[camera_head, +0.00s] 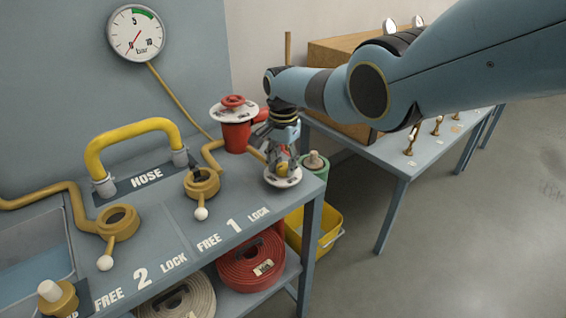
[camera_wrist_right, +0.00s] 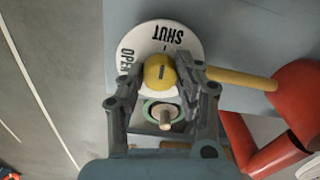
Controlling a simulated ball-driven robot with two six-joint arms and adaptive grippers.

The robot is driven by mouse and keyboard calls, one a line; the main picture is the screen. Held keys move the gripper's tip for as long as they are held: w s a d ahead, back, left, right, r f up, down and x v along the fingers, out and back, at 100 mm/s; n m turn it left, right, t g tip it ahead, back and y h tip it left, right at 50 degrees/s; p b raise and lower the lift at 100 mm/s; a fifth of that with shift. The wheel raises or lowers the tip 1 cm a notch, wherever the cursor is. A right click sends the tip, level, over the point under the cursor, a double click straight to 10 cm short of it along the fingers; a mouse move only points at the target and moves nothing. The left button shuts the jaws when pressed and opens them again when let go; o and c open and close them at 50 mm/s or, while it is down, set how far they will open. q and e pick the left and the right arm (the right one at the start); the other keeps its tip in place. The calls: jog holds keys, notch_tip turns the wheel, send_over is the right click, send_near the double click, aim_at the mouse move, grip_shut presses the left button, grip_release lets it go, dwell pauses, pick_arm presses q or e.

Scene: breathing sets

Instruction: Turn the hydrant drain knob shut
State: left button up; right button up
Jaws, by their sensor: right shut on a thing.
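The drain knob is a yellow knob (camera_wrist_right: 158,74) with a short dark mark, on a round white dial (camera_wrist_right: 130,46) lettered SHUT and OPEN. My right gripper (camera_wrist_right: 160,80) has a finger on either side of the knob and is shut on it. The mark runs roughly up and down in the wrist view, roughly in line with the tick by SHUT; its exact aim is hard to tell. In the head view the dial (camera_head: 283,182) sits at the bench's right corner, and my right gripper (camera_head: 284,158) points down over it, mostly hiding the knob. My left gripper is out of view.
The red hydrant (camera_head: 236,134) with its top wheel stands just behind the gripper. Two brass valves (camera_head: 201,184) (camera_head: 119,222), a yellow hose arch (camera_head: 135,140) and a gauge (camera_head: 136,33) are to the left.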

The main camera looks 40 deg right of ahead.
aim_at(283, 166)
jog(key=shift+w+r+m, duration=0.1)
jog(key=shift+m, duration=0.3)
jog(key=o, duration=1.1)
jog(key=shift+o, duration=0.2)
notch_tip(283, 166, up, 12)
dwell(0.4)
